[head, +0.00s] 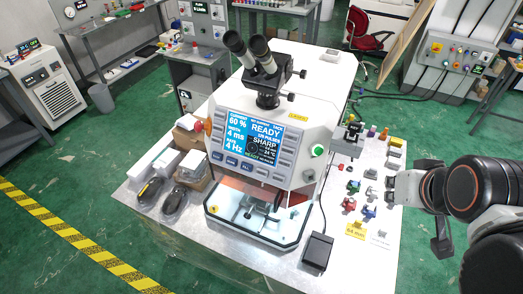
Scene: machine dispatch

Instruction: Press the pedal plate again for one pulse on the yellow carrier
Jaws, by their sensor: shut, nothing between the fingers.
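The black pedal plate (317,250) lies on the front right of the metal table, beside the white machine (262,140). Its cable runs up beside the machine. The machine's screen (250,138) reads READY and SHARP, with 60 %, 4 ms and 4 Hz. Below it is a lit work chamber (252,222) with small parts inside; I cannot make out a yellow carrier there. My gripper (391,190) is shut and empty at the table's right side, up and to the right of the pedal and apart from it.
Small coloured parts, including a red one (349,203) and a blue one (369,211), stand right of the machine. A yellow 44 mm card (355,229) lies near the pedal. Two dark handheld devices (172,199) and boxes sit on the left.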

